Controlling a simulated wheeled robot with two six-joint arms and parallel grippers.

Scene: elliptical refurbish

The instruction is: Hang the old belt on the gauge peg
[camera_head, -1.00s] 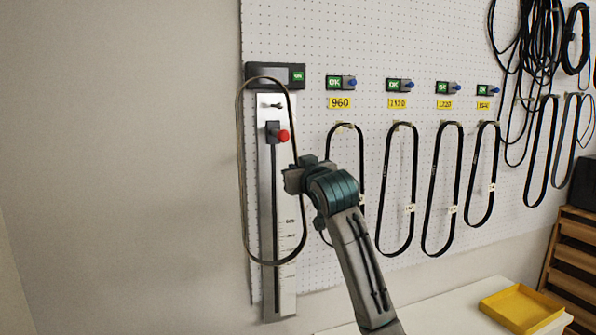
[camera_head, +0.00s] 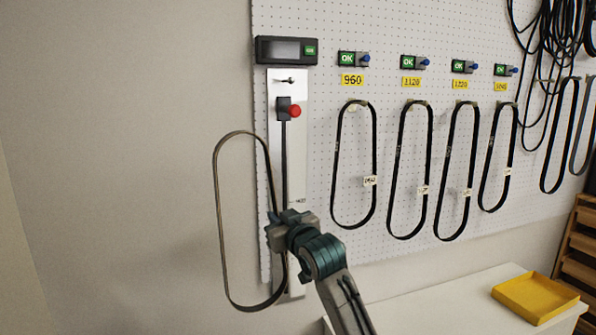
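The old belt (camera_head: 217,190) is a tall, thin dark loop in front of the left edge of the gauge and the bare wall. My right gripper (camera_head: 277,228) is at the belt's right side, seen from behind; the belt runs into it, and it appears shut on the belt. The gauge (camera_head: 300,180) is a white upright plate with a slot. Its small peg (camera_head: 290,80) sticks out near the top, above and right of the belt's top. A black slider with a red knob (camera_head: 295,111) sits below the peg. My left gripper is not in view.
A dark display box (camera_head: 285,50) tops the gauge. To the right, several black belts (camera_head: 375,150) hang on a white pegboard under yellow labels and OK boxes. A yellow tray (camera_head: 535,297) stands on a white table (camera_head: 450,303). The wall at left is bare.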

